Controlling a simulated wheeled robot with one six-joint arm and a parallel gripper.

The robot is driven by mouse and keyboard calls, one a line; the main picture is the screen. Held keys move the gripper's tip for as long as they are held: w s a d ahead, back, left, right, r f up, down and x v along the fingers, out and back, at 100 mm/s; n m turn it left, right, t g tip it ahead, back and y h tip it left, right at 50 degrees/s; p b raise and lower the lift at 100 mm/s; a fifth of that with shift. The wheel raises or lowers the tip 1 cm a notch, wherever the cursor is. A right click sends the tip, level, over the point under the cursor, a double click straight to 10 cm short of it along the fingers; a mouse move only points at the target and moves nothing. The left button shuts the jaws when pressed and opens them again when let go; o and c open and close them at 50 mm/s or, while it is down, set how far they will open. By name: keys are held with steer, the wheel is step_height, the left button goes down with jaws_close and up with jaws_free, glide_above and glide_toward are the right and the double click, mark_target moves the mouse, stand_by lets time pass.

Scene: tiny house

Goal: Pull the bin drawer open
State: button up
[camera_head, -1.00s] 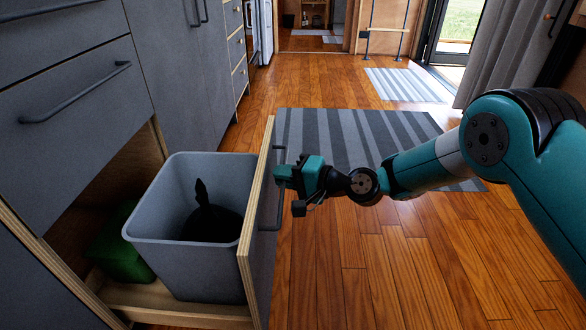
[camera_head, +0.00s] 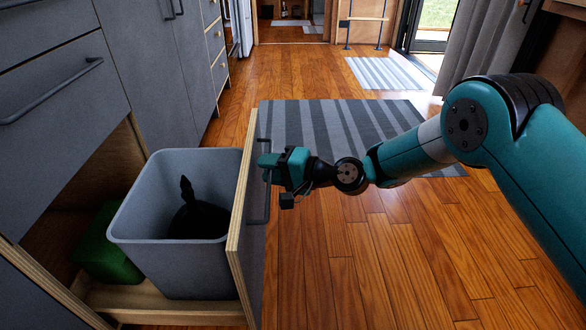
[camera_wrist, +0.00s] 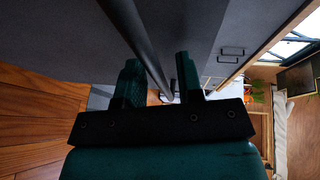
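The bin drawer (camera_head: 253,235) stands far out from the cabinet, with its grey front facing right. A grey bin (camera_head: 185,268) with something black inside sits in it. The drawer's dark bar handle (camera_head: 267,200) is on the outer face. My gripper (camera_head: 268,168) is at the handle's upper part. In the wrist view, the handle bar (camera_wrist: 140,40) passes between the two teal fingers of my gripper (camera_wrist: 161,72). The fingers stand apart, with the bar nearer the left one and a gap beside the right one.
A green box (camera_head: 108,245) lies behind the bin. Another closed drawer front (camera_head: 60,130) is above the opening. A striped rug (camera_head: 340,130) lies on the wooden floor beyond my arm. Bare floor (camera_head: 390,270) is clear to the right of the drawer.

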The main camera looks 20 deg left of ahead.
steer(key=s+d+r+p, duration=0.2)
steer(key=d+p, duration=0.4)
steer(key=d, duration=1.1)
steer(key=shift+r, duration=0.55)
steer(key=s+d+r+n+g+h+p, duration=0.1)
steer(key=s+d+r+n+h, duration=0.15)
steer(key=s+r, duration=0.4)
steer(key=s+d+r+n+g+h+p, duration=0.1)
steer(key=s+d+r+n+g+h, duration=0.2)
steer(key=r, duration=0.7)
steer(key=s+d+r+n+t+h+p, duration=0.1)
steer(key=s+d+r+h, duration=0.2)
steer(key=s+d, duration=0.3)
steer(key=s+d+r+n+t+h, duration=0.1)
steer(key=s+d+r+h, duration=0.2)
steer(key=s+d, duration=0.35)
step_height(320, 180, up, 38)
steer(key=s+a+p, duration=0.1)
steer(key=p, duration=3.7)
steer(key=shift+s, duration=0.4)
steer(key=shift+a, duration=0.1)
